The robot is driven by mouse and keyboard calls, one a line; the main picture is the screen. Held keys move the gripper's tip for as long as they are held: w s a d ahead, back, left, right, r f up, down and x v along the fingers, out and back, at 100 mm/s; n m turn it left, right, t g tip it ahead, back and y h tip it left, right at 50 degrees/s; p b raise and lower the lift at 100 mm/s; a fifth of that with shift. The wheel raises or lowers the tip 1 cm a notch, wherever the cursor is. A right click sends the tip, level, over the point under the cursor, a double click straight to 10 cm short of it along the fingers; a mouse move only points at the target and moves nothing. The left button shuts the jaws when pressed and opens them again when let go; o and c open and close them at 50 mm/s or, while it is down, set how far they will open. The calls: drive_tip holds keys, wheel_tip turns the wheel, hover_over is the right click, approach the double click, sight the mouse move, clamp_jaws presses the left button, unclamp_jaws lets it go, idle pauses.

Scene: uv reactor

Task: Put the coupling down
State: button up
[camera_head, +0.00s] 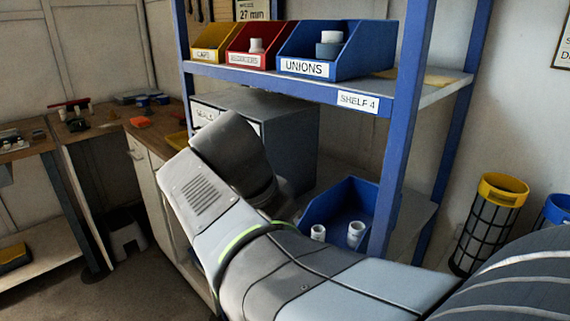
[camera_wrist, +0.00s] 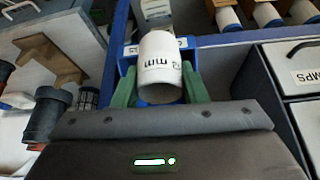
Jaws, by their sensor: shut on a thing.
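The coupling (camera_wrist: 160,62) is a white cylinder with dark printed lettering that reads upside down in the wrist view. My gripper (camera_wrist: 160,78) has green fingers, one on each side of the coupling, and is shut on it. The coupling's open end faces the wrist camera. Blue surfaces and a white label lie behind it; I cannot tell whether it touches them. In the head view my arm reaches toward the blue shelf unit (camera_head: 396,140), and the gripper and coupling are hidden behind the arm.
The upper shelf holds a yellow bin (camera_head: 210,52), a red bin (camera_head: 241,57) and a blue UNIONS bin (camera_head: 304,69). Below stand a grey cabinet (camera_head: 300,135) and a blue bin (camera_head: 362,197) with white fittings. A cluttered workbench (camera_head: 150,128) is at left.

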drive_tip(key=w+d+f+t+h, duration=0.2)
drive_tip(key=w+d+h, duration=0.1)
drive_tip(key=w+d, duration=1.05)
drive_tip(key=d+f, duration=0.4)
drive_tip(key=f, duration=0.1)
drive_tip(key=shift+s+f, duration=0.1)
drive_tip(key=shift+s, duration=0.05)
drive_tip(key=shift+w+d+r+p, duration=0.15)
drive_tip(key=shift+w+r+p, duration=0.05)
drive_tip(key=shift+p, duration=0.3)
drive_tip(key=shift+r+g+y+p, duration=0.15)
drive_tip(key=shift+g+y+p, duration=0.25)
drive_tip(key=shift+y+p, duration=0.5)
drive_tip(key=y+p, duration=0.1)
drive_tip(key=p, duration=0.1)
drive_tip(key=g+p, duration=0.1)
drive_tip(key=shift+w+d+g+y+p, duration=0.2)
drive_tip(key=shift+d+g+y+p, duration=0.1)
drive_tip(key=shift+y+p, duration=0.1)
drive_tip(key=shift+a+f, duration=0.1)
drive_tip(key=shift+f, duration=0.95)
drive_tip(key=shift+f, duration=0.1)
